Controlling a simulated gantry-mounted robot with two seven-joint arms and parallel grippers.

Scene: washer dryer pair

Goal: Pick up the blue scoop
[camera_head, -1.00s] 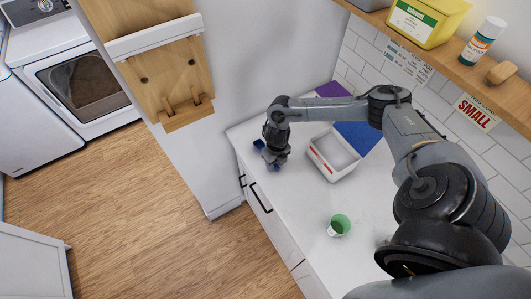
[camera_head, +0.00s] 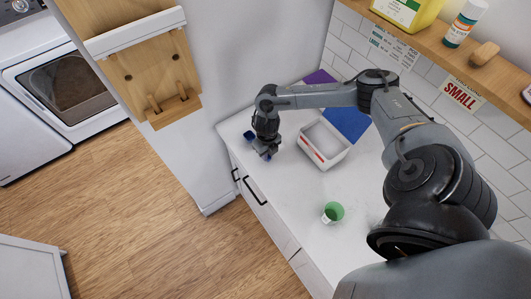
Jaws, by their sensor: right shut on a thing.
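The blue scoop (camera_head: 249,135) shows as a small blue piece at the left end of the white counter, beside my right gripper. A second bit of blue shows just below the fingers; I cannot tell whether it is the same scoop. My right gripper (camera_head: 266,153) points down low over the counter and is shut on the blue scoop. The fingers and wrist hide much of the scoop, and I cannot tell whether it still touches the counter. My left gripper is not in view.
A white box with a red label (camera_head: 327,158) stands right of the gripper. A green-lined cup (camera_head: 333,212) sits nearer on the counter (camera_head: 290,190). A tall cabinet side and wooden rack (camera_head: 150,75) rise at left. A shelf (camera_head: 430,35) with containers runs above.

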